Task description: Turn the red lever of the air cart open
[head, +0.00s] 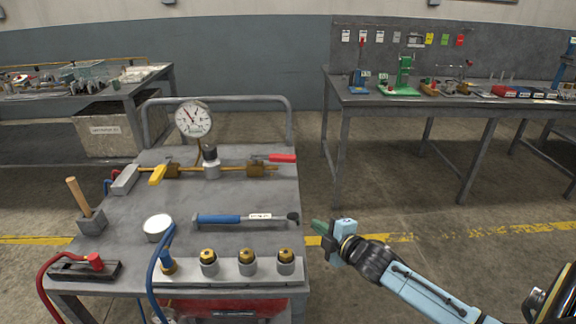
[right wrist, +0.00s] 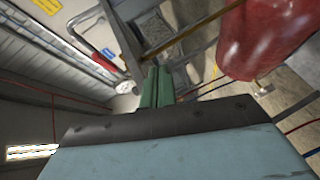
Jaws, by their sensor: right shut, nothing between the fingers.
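The air cart (head: 255,190) stands at front left with a grey top. A brass pipe line (head: 225,170) runs across its back. The red lever (head: 282,158) sits at the pipe's right end, over the valve, and points right, roughly along the pipe. A yellow lever (head: 158,174) is at the left end. My right gripper (head: 320,228) is just off the cart's right edge, nearer me than the red lever and apart from it. Its green fingers, also in the right wrist view (right wrist: 157,88), are shut and empty. My left gripper is out of view.
A pressure gauge (head: 193,119) rises behind the pipe. A red tank (right wrist: 252,35) shows in the right wrist view. Floor is free between the cart and the right workbench (head: 450,99).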

